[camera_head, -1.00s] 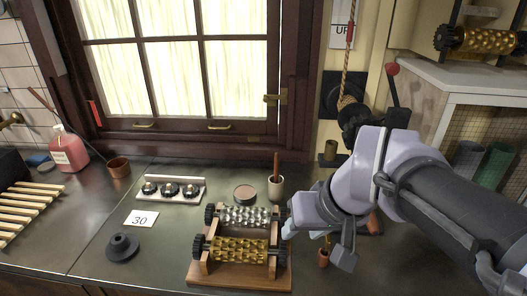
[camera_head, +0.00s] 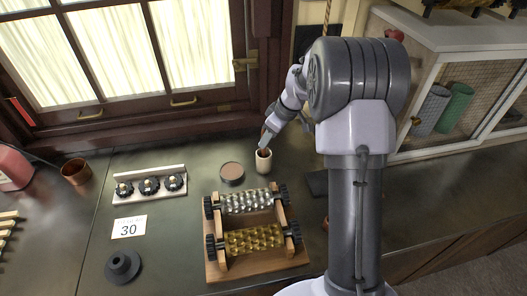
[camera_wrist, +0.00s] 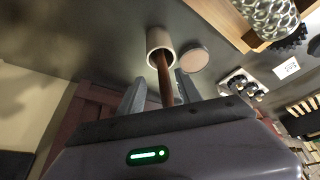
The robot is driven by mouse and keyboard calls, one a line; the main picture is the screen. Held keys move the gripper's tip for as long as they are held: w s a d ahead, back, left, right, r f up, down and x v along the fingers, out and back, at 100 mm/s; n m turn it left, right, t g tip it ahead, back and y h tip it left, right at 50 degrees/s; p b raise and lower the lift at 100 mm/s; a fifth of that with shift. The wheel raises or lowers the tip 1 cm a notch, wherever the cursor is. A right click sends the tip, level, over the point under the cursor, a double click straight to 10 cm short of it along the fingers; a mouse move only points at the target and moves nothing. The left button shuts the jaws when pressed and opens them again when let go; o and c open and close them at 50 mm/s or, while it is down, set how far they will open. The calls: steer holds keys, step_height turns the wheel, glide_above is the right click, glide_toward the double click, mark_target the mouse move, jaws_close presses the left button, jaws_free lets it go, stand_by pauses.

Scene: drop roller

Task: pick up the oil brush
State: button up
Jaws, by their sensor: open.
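The oil brush (camera_wrist: 165,77) stands in a small cream cup (camera_head: 263,172), which also shows in the wrist view (camera_wrist: 158,39). Its reddish-brown handle sticks out of the cup toward my wrist camera. The brush's lower end is hidden inside the cup. My gripper (camera_head: 267,138) is just above the cup. In the wrist view my gripper (camera_wrist: 160,84) is open, with one finger on each side of the handle. I cannot tell whether either finger touches it. In the head view my gripper hides most of the handle.
A round brown-topped tin (camera_head: 232,172) sits left of the cup. A wooden stand (camera_head: 215,272) with silver and gold rollers is in front. A rack with several black knobs (camera_head: 150,185), a card marked 30 (camera_head: 129,227) and a black disc (camera_head: 123,266) lie left.

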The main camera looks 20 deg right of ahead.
steer(key=x, duration=0.2)
steer(key=a+b+x, duration=0.1)
steer(key=x, duration=0.2)
steer(key=shift+w+b, duration=0.3)
steer(key=shift+s+r, duration=0.1)
steer(key=shift+r, duration=0.05)
steer(key=shift+c, duration=0.7)
jaws_close()
